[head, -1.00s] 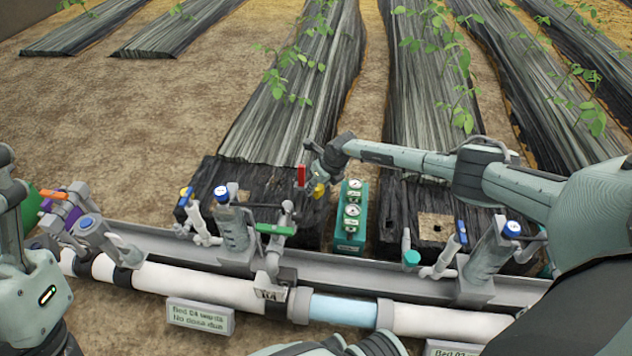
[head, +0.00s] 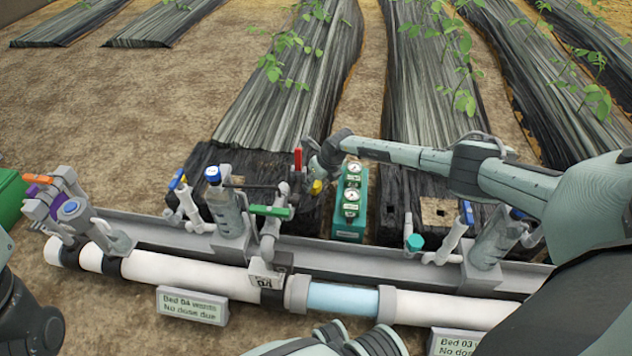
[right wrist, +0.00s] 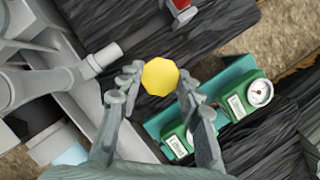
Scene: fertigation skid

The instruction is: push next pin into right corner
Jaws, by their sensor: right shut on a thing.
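My right gripper (head: 316,178) reaches in from the right over the near end of the dark bed. It is shut on a yellow-headed pin (head: 317,187). In the right wrist view the pin's faceted yellow head (right wrist: 160,77) sits between the fingertips (right wrist: 158,88); its shaft is hidden. The near end of the black film (head: 270,125) lies behind the gripper. My left gripper is out of view.
A green box with two gauges (head: 350,205) stands close to the right of the gripper. In front run a green-handled valve (head: 270,211), a grey rail and a white pipe (head: 190,272). A sign (head: 192,306) stands in front. Bare soil lies to the left.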

